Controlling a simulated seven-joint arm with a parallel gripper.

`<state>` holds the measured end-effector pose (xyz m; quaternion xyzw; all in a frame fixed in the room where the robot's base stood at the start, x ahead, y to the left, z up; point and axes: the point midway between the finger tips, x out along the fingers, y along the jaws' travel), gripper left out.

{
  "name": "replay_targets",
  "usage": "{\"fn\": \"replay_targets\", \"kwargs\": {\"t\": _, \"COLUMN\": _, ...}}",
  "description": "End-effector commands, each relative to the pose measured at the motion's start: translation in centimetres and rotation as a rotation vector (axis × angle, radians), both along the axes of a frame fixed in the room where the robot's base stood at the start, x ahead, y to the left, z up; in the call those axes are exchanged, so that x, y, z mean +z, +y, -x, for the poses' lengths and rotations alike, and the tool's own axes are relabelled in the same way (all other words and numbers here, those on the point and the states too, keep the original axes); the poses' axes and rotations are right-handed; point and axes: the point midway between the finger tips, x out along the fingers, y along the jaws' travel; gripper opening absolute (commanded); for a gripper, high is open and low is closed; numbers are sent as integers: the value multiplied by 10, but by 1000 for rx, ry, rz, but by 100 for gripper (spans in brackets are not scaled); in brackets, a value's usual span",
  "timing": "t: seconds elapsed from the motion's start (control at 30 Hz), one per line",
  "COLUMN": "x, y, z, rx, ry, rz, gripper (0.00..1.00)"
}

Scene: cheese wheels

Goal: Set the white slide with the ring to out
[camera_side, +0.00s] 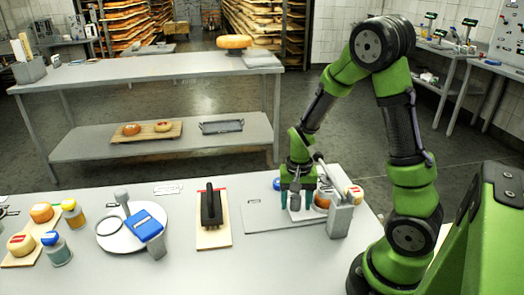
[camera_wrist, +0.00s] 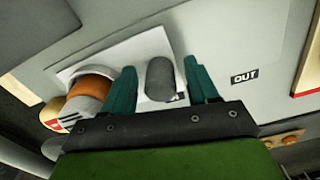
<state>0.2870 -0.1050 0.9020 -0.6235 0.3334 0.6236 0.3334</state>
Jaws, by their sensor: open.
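The white slide (camera_wrist: 128,50) lies on a grey track plate (camera_wrist: 225,45), partly hidden by my gripper. A grey upright knob (camera_wrist: 160,80) stands on it. An "OUT" label (camera_wrist: 244,76) is on the plate to the right, apart from the slide. My gripper (camera_wrist: 160,66) points down, open, with one teal finger on each side of the knob; I cannot tell whether they touch it. In the side view my gripper (camera_side: 296,203) is low over the right end of the track plate (camera_side: 258,219). I cannot make out a ring mark.
An orange cheese (camera_wrist: 92,88) sits close left of the knob. A grey upright block (camera_side: 341,216) stands right of my gripper. A board with a black-handled tool (camera_side: 211,207) and a round white plate (camera_side: 116,238) with a blue item lie to the left.

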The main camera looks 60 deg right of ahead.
Motion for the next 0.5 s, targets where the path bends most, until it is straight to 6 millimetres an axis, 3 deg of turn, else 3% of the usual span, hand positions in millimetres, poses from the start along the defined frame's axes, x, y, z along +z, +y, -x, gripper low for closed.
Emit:
{"fn": "replay_targets", "kwargs": {"t": 0.07, "x": 0, "y": 0, "z": 0, "rx": 0, "ry": 0, "rz": 0, "gripper": 54}}
{"fn": "replay_targets", "kwargs": {"t": 0.4, "x": 0, "y": 0, "z": 0, "rx": 0, "ry": 0, "rz": 0, "gripper": 2}}
{"fn": "replay_targets", "kwargs": {"t": 0.5, "x": 0, "y": 0, "z": 0, "rx": 0, "ry": 0, "rz": 0, "gripper": 0}}
